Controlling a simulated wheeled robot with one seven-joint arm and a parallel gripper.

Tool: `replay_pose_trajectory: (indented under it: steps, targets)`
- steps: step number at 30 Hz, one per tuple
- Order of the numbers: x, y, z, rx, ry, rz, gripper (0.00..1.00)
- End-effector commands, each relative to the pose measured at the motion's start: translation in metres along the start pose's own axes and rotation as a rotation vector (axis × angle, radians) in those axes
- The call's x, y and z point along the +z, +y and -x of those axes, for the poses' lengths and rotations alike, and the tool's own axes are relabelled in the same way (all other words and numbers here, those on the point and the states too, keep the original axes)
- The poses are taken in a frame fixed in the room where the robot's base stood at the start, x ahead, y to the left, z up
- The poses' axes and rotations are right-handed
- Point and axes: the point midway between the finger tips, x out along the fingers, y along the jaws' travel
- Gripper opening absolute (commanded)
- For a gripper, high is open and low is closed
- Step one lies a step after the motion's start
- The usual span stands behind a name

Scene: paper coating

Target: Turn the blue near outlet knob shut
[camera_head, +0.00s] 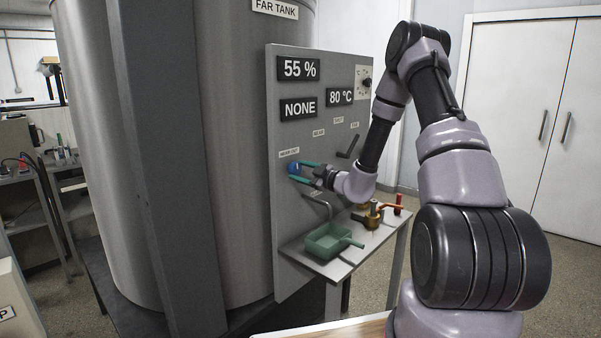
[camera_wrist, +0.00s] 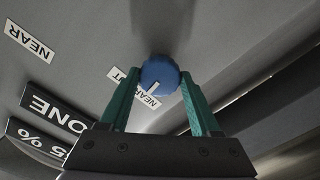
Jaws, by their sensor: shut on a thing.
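The blue near outlet knob (camera_head: 294,168) is on the grey control panel (camera_head: 287,220), below a small label. My gripper (camera_head: 302,172) reaches it from the right, with its green fingers on either side of the knob. In the wrist view the round blue knob (camera_wrist: 159,74) sits between the tips of my gripper (camera_wrist: 158,82), which is shut on it. A white line shows on the knob's face. The knob partly covers its label (camera_wrist: 146,98) in that view.
A shelf (camera_head: 345,258) below the knob holds a green scoop-like tray (camera_head: 327,242) and brass valve parts (camera_head: 373,216) with a red-orange handle. A black lever (camera_head: 349,147) and a dial (camera_head: 365,83) are on the panel. The far tank (camera_head: 245,120) stands behind it.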

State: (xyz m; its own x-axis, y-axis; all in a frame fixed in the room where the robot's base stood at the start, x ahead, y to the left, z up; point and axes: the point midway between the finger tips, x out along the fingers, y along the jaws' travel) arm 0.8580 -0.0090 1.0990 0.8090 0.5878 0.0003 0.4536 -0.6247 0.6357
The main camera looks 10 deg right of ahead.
Motion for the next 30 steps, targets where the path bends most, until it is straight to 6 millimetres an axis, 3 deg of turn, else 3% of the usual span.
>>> replay_pose_trajectory:
  steps: [9,24,25,27,30]
  targets:
    - [0.0015,-0.0018,0.0014,-0.003,-0.004,-0.102,0.08]
    - [0.0013,-0.002,0.0013,-0.003,-0.004,-0.118,0.08]
    - [0.0013,-0.002,0.0012,-0.003,-0.004,-0.117,0.75]
    - [0.0011,-0.0017,0.0011,-0.003,-0.003,-0.117,0.94]
    - [0.0008,-0.0012,0.0008,-0.002,-0.002,-0.116,0.94]
